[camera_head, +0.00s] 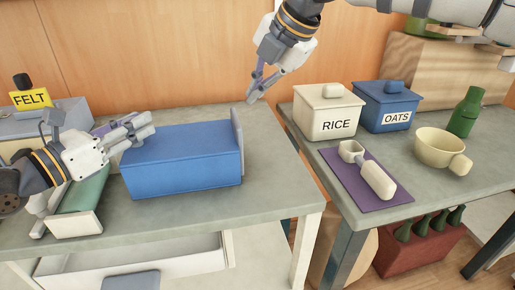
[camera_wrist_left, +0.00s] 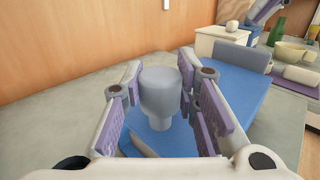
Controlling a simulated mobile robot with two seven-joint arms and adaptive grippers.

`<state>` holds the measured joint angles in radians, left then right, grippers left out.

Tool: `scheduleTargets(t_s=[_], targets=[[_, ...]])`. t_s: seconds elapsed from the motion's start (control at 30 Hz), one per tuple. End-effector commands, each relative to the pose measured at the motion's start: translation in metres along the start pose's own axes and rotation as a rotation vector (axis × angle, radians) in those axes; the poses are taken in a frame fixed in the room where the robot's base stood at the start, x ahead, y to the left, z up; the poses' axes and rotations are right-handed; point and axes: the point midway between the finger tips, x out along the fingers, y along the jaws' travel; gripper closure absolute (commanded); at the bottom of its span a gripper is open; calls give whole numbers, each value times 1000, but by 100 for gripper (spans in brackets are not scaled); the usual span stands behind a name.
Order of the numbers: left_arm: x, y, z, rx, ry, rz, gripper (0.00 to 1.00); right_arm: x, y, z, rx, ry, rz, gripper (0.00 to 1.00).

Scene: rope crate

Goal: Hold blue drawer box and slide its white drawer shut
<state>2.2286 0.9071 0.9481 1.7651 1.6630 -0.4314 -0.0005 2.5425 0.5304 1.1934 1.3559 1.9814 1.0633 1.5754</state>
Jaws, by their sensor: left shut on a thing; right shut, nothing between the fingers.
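The blue drawer box (camera_head: 185,157) lies on the left table, its long side facing the head camera. A pale grey-white upright panel (camera_head: 237,133), seemingly the drawer's front, stands at the box's right end, close against it; I cannot make out a gap. It also shows at the far end in the left wrist view (camera_wrist_left: 240,55). My left gripper (camera_head: 140,128) is at the box's left end, shut on a grey knob (camera_wrist_left: 160,92) there. My right gripper (camera_head: 257,86) is shut and empty, above and behind the panel, apart from it.
A green block with a pale front (camera_head: 75,222) lies under my left arm. A grey box with a FELT sign (camera_head: 30,98) stands behind. The right table holds RICE (camera_head: 327,125) and OATS (camera_head: 388,120) canisters and a scoop on a purple mat (camera_head: 368,198). Table space before the blue box is clear.

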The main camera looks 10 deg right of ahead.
Motion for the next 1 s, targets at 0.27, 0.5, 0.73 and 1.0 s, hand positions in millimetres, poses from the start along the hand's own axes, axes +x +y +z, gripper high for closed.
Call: scheduleTargets(t_s=[0.27,0.5,0.73,1.0], targets=[[0,0,-5,-2,10,-1,49,1,-1,0,0,1,-1,100],[0,0,-2,-1,4,0,49,1,0,0,0,1,-1,100],[-40,2,0,-2,1,4,49,0,0,0,0,0,0,100],[-105,1,-1,0,2,3,49,0,0,0,0,0,-1,100]])
